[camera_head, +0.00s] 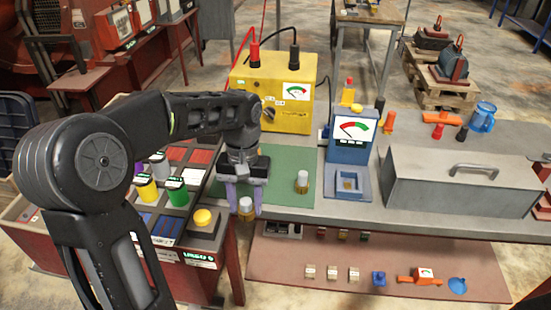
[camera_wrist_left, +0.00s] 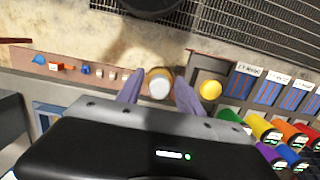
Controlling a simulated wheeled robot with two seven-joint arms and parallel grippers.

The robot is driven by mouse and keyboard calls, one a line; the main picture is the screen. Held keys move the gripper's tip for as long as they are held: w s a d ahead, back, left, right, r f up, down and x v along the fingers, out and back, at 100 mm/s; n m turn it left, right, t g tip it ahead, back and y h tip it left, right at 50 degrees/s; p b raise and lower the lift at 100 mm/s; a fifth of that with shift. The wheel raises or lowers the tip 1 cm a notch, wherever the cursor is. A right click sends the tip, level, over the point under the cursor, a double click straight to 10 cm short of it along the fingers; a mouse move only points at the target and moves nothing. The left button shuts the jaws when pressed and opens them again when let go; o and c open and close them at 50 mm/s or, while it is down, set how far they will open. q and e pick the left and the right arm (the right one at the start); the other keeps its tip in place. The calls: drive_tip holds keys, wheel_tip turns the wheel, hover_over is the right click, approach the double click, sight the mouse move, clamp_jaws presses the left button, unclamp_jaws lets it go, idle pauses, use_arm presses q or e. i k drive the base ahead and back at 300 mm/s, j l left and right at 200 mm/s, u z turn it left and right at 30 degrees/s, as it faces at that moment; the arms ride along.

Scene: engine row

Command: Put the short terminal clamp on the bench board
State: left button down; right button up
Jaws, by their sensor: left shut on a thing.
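My left gripper (camera_head: 246,200) has purple fingers and is shut on a short round piece with a pale top and a brass-coloured body, which I take for the short terminal clamp (camera_head: 246,206). In the left wrist view the clamp (camera_wrist_left: 160,85) sits between the fingertips (camera_wrist_left: 160,92). It is held at the front edge of the green board (camera_head: 284,163), which I take for the bench board. A similar pale-topped brass piece (camera_head: 302,181) stands upright on that board, to the right of the gripper. My right gripper is not in view.
A yellow meter box (camera_head: 275,92) stands behind the board, a blue meter device (camera_head: 350,145) to its right, then a grey lidded box (camera_head: 450,180). A tray of coloured cylinders (camera_head: 177,192) and a yellow-topped piece (camera_head: 203,218) lies left. A lower shelf (camera_head: 270,262) holds small parts.

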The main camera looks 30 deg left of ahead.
sight(301, 163)
drive_tip(key=i, duration=1.15)
